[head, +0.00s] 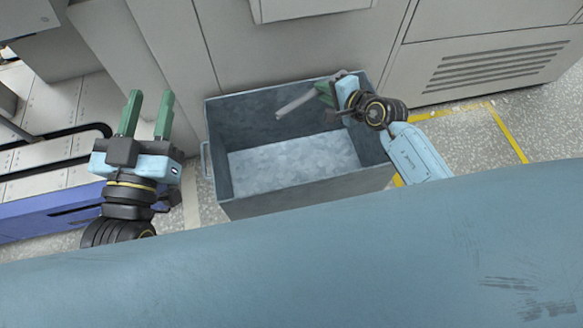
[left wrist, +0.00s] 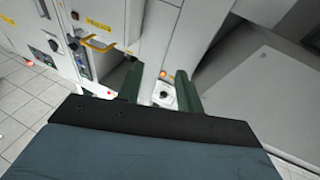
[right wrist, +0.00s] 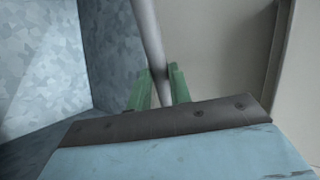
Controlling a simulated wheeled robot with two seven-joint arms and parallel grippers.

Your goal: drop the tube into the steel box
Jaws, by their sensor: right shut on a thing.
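The steel box (head: 300,203) stands open on the floor in the middle of the head view. Its inner floor looks bare. My right gripper (head: 326,92) is over the box, near its back right part, shut on a thin grey tube (head: 295,104). The tube sticks out to the left of the fingers, above the box opening. In the right wrist view the tube (right wrist: 149,35) runs up between the green fingers (right wrist: 158,85), with the box wall (right wrist: 95,55) to its left. My left gripper (head: 146,115) is open and empty, left of the box.
Grey machine cabinets (head: 300,50) stand close behind the box. A vented panel (head: 495,68) is at the right. A blue and metal platform (head: 50,205) lies at the left. Yellow floor lines (head: 507,135) mark the speckled floor right of the box.

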